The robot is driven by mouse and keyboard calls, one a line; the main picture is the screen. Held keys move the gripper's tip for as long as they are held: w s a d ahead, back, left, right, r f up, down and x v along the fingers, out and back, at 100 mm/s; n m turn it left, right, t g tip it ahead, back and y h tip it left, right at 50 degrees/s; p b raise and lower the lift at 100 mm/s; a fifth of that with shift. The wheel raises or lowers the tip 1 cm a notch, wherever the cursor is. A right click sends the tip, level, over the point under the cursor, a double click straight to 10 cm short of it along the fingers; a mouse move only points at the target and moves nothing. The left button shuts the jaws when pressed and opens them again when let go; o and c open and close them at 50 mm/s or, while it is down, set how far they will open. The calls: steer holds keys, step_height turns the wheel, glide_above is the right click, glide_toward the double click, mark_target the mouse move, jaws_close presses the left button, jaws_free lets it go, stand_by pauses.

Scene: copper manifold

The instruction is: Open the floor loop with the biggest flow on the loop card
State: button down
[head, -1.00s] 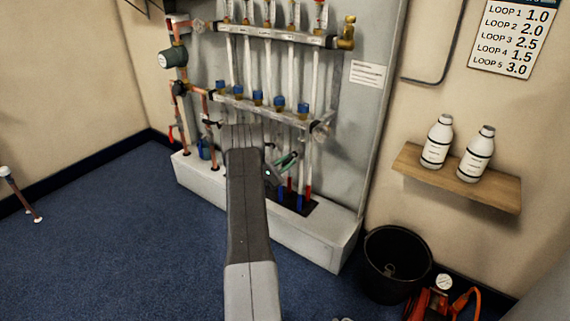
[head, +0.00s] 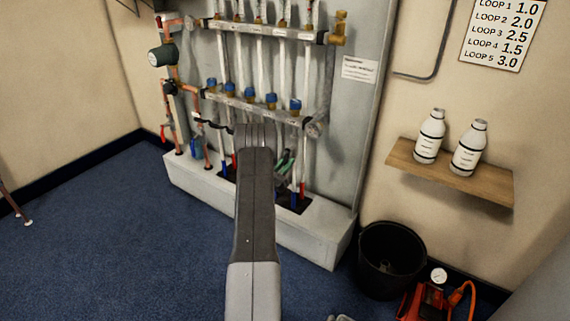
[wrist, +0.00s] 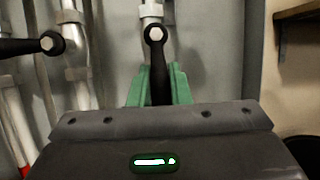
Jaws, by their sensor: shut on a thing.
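My gripper (wrist: 158,84) has green fingers closed around a black lever (wrist: 157,66), which hangs down from its nut on a white pipe in the wrist view. Another black lever (wrist: 22,48) points sideways to the left on a neighbouring pipe. No lever shows to the right of the held one. In the head view my gripper (head: 285,166) is low at the right pipes, partly hidden by my arm. The manifold's lower bar (head: 250,105) carries several blue caps. The loop card (head: 503,33) gives Loop 5 the biggest flow, 3.0.
A wooden shelf (head: 450,175) with two white bottles (head: 429,136) is on the right wall. A black bucket (head: 390,262) and a red pump (head: 425,303) stand on the floor at right. The white plinth (head: 318,236) runs below the pipes.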

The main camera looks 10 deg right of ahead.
stand_by(0.4)
steer(key=c, duration=1.3)
jaws_free()
steer(key=shift+c, duration=0.2)
steer(key=p+v, duration=0.3)
steer(key=v, duration=1.1)
steer(key=shift+d, duration=0.1)
steer(key=b+x, duration=0.3)
steer(key=x, duration=1.1)
